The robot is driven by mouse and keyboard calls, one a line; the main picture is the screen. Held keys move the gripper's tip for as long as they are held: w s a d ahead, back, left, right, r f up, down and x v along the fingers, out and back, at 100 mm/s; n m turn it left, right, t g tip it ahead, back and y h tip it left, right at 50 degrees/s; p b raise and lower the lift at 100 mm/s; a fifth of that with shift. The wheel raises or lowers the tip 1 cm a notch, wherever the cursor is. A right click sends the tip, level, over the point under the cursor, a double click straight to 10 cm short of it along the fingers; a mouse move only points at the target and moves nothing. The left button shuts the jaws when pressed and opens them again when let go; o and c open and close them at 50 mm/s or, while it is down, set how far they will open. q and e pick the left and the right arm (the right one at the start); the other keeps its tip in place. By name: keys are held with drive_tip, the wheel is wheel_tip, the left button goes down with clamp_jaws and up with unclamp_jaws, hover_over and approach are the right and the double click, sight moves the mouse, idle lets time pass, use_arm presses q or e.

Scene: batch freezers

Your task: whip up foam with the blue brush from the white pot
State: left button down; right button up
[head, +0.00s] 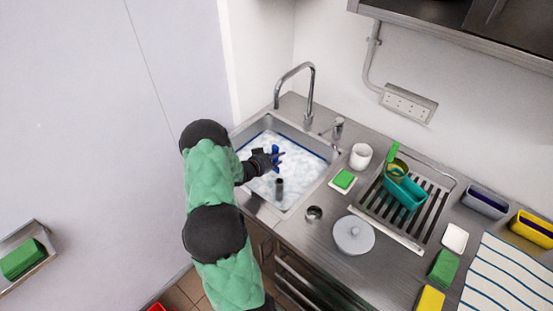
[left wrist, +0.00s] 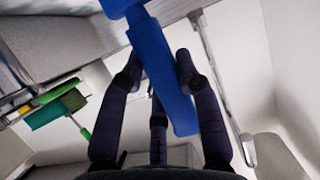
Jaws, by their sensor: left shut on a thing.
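My left gripper (head: 266,160) is over the sink and shut on the blue brush (head: 275,155). In the left wrist view the brush's flat blue handle (left wrist: 163,80) runs between the fingers (left wrist: 158,72) of my left gripper. The brush's far end is out of that view. The sink (head: 327,152) holds white foam (head: 296,165); I cannot tell whether the brush touches it. A small white pot (head: 361,156) stands on the counter right of the sink. My right gripper is not in view.
The tap (head: 311,92) arches behind. A green sponge (head: 344,179), a round lid (head: 353,235) and a drying rack (head: 420,228) with a teal container (head: 404,191) fill the right counter.

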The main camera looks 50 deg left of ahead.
sight(276, 147)
use_arm(q)
drive_tip(key=shift+r+p, duration=2.95)
drive_tip(key=shift+r, duration=1.25)
drive_tip(key=shift+r, duration=0.1)
drive_tip(key=shift+r+p, duration=1.9)
drive_tip(key=shift+r, duration=0.55)
drive_tip(key=shift+f, duration=0.1)
